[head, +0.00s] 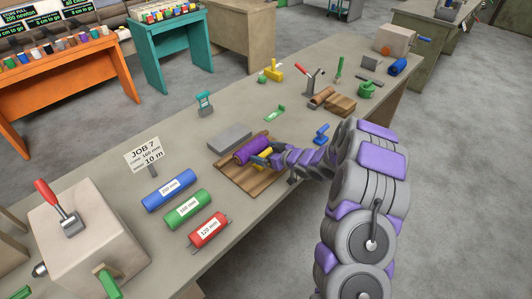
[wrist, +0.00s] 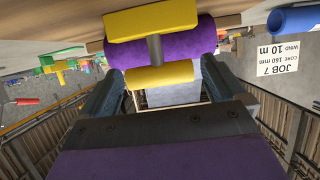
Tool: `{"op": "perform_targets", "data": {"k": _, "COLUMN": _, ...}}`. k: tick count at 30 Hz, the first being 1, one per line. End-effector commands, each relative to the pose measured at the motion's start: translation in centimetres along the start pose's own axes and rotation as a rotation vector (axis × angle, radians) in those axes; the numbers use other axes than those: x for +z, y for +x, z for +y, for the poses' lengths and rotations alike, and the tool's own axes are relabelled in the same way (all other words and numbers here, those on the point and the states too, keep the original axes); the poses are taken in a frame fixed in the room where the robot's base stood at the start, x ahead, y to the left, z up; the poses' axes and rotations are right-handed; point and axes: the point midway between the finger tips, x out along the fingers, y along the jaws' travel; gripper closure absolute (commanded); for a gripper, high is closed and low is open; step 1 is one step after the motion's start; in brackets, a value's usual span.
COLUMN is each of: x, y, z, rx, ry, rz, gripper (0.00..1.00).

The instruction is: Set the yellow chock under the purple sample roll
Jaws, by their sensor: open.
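The purple sample roll (head: 250,149) lies on a wooden board (head: 238,181) on the bench. The yellow chock (head: 263,161) is at the roll's near side, partly hidden by my gripper (head: 268,155). In the wrist view, which is upside down, the chock shows as a yellow block (wrist: 146,25) by the board, joined by a grey rod to a yellow bar. The purple roll (wrist: 172,46) is right behind it. My gripper (wrist: 160,76) is open, its fingers either side of the yellow bar. I cannot tell whether the block touches the roll.
Blue (head: 167,190), green (head: 188,208) and red (head: 208,230) labelled rolls lie left of the board. A grey slab (head: 230,138) is behind it. A JOB 7 sign (head: 143,155) stands nearby. Tools and wooden pieces occupy the bench's far end.

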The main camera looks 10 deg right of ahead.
Motion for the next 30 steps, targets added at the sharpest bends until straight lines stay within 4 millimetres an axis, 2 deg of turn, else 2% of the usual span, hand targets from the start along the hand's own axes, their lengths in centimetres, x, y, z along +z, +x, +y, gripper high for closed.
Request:
{"op": "perform_targets", "data": {"k": 5, "x": -0.2, "y": -2.6, "z": 0.1, "rx": 0.003, "ry": 0.002, "rz": 0.0, "gripper": 0.03}}
{"op": "perform_targets", "data": {"k": 12, "x": -0.1, "y": -7.3, "z": 0.2, "rx": 0.004, "ry": 0.002, "rz": -0.003, "gripper": 0.03}}
{"op": "perform_targets", "data": {"k": 18, "x": -0.2, "y": -10.3, "z": 0.1, "rx": 0.002, "ry": 0.0, "rz": 0.001, "gripper": 0.03}}
{"op": "perform_targets", "data": {"k": 24, "x": 0.0, "y": -11.6, "z": 0.1, "rx": 0.001, "ry": 0.001, "rz": -0.001, "gripper": 0.03}}
{"op": "perform_targets", "data": {"k": 30, "x": -0.2, "y": -11.8, "z": 0.2, "rx": 0.015, "ry": -0.007, "rz": -0.018, "gripper": 0.03}}
